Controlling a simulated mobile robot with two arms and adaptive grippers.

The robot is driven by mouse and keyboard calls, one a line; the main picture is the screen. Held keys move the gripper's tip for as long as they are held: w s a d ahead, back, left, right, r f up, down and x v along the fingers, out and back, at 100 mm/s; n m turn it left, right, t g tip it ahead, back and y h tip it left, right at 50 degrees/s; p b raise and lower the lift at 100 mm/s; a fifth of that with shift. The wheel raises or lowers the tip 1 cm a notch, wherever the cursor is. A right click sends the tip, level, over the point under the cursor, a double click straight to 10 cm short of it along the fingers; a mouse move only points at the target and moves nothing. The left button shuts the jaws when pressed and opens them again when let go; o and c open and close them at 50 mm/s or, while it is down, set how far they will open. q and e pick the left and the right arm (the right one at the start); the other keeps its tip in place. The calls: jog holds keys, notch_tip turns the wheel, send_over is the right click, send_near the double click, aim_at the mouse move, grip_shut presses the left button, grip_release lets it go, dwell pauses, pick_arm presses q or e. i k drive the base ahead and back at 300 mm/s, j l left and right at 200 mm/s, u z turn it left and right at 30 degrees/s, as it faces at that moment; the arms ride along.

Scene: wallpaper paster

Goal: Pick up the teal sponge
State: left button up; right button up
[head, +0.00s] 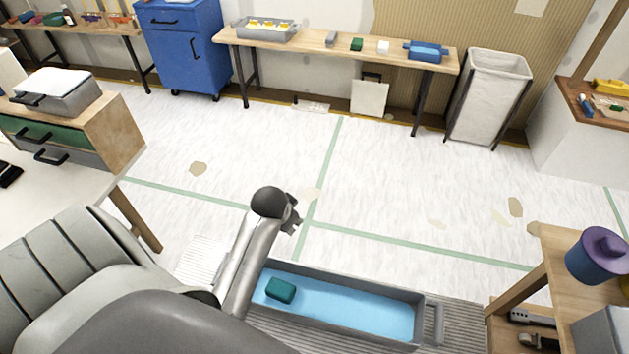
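A teal sponge (280,290) lies at the left end of a long grey trough (385,287) with light blue water in it, low in the head view. My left gripper (292,216) is above and beyond the trough's far left corner in the picture, apart from the sponge. It is small and dark at the end of my grey arm, and its finger opening is unclear. I see nothing held in it. My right gripper is out of view.
A wooden stand with a purple pot (598,256) is at right. A drawer unit (118,129) is at left.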

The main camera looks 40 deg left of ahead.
aim_at(284, 292)
jog(key=k, duration=0.55)
jog(key=k+l, duration=0.4)
